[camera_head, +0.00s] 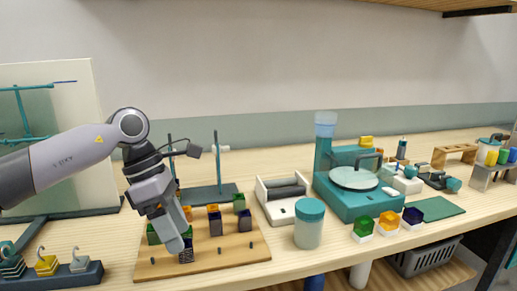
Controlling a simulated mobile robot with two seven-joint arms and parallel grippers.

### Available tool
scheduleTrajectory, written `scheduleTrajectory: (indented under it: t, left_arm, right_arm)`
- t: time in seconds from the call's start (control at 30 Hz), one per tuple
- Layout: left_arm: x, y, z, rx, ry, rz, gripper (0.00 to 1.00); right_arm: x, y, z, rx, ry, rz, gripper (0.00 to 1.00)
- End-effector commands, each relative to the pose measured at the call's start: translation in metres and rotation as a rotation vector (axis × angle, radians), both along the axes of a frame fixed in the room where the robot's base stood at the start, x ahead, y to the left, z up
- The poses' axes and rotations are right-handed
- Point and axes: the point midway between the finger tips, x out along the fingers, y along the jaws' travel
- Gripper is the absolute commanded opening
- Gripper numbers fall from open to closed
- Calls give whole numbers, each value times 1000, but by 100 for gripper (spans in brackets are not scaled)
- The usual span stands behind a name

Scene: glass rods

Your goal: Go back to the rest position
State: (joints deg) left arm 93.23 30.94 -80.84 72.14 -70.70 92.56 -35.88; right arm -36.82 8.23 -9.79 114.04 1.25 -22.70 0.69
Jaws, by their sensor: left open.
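My left arm comes in from the left, and my left gripper (182,247) points down over the front of a wooden board (235,263). It is open, with its fingertips close to a small dark block (187,255) at the board's front edge. I cannot tell whether they touch. The arm hides part of the board's left side. My right gripper is not in view. No glass rod is clearly visible.
A jar with a teal lid (309,226) and a white rack (284,203) stand right of the board. A teal machine (350,200) is further right. Hooked weights (47,265) sit at the front left. A stand (217,165) rises behind the board. A shelf overhangs the upper right.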

Motion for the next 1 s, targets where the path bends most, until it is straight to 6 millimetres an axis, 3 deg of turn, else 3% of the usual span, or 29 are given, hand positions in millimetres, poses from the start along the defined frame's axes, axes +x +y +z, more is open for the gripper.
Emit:
scheduleTrajectory:
  t: [0.1,0.2,0.4,0.5,0.63,0.77,1.0]
  left_arm:
    - [-20,-51,-24,-193,96,2,63]
    - [-38,-91,-35,-366,188,34,63]
    - [-71,-153,-35,-700,411,162,63]
    - [-80,-173,-29,-857,538,258,63]
    - [-85,-187,-19,-1047,712,411,63]
    - [-82,-189,-13,-1215,896,597,63]
    - [-63,-162,-27,-1467,1244,1010,63]
  right_arm:
    - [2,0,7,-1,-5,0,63]
    - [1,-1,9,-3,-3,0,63]
    - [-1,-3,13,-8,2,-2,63]
    - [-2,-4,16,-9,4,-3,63]
    - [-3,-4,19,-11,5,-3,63]
    - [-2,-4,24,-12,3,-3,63]
    - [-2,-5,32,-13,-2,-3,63]
